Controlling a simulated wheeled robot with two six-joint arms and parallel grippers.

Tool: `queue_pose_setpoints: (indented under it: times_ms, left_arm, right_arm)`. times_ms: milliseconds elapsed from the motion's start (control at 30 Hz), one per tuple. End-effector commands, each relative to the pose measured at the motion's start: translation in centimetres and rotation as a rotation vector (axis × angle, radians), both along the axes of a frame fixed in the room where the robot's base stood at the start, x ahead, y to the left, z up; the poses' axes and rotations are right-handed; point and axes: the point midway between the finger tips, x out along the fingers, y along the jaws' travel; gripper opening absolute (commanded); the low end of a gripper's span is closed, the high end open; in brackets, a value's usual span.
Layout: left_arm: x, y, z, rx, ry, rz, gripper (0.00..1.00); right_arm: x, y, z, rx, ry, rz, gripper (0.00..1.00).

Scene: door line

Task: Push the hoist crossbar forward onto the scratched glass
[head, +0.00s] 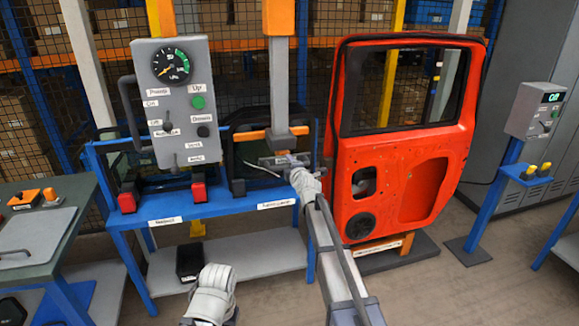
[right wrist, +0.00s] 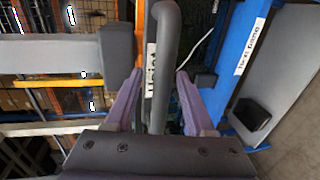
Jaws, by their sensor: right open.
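The hoist is a grey column (head: 279,80) with an orange top, ending in a grey block above the blue rack. An orange bar (head: 256,134) crosses at its lower end. A dark glass pane (head: 252,158) stands in the rack behind; I cannot make out scratches. My right gripper (head: 277,161) is at the hoist's lower end, in front of the pane. In the right wrist view its two purple fingers (right wrist: 158,78) are open, one on each side of a grey curved bar (right wrist: 165,45). Whether they touch it is unclear. My left gripper is out of view.
A grey control box (head: 180,100) with a gauge stands left of the hoist. A red door (head: 405,130) stands right of the rack, close to my right arm. The blue rack (head: 170,213) has a grey lower shelf (head: 250,262). A workbench (head: 40,225) is at the left.

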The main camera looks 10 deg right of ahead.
Motion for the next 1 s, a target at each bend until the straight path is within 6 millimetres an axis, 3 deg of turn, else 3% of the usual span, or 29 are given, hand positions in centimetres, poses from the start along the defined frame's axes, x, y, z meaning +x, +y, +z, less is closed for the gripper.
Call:
queue_pose_setpoints:
  times_ms: [267,733,1000]
  left_arm:
    - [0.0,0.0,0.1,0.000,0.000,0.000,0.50]
    - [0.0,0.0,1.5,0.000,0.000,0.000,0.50]
    - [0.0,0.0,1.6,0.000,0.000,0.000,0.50]
  right_arm:
    - [-0.6,0.0,0.1,0.000,0.001,0.001,0.54]
    - [-7.1,-0.2,1.5,0.001,0.001,0.001,0.54]
    - [-7.7,-0.2,1.5,0.000,0.000,0.001,0.54]
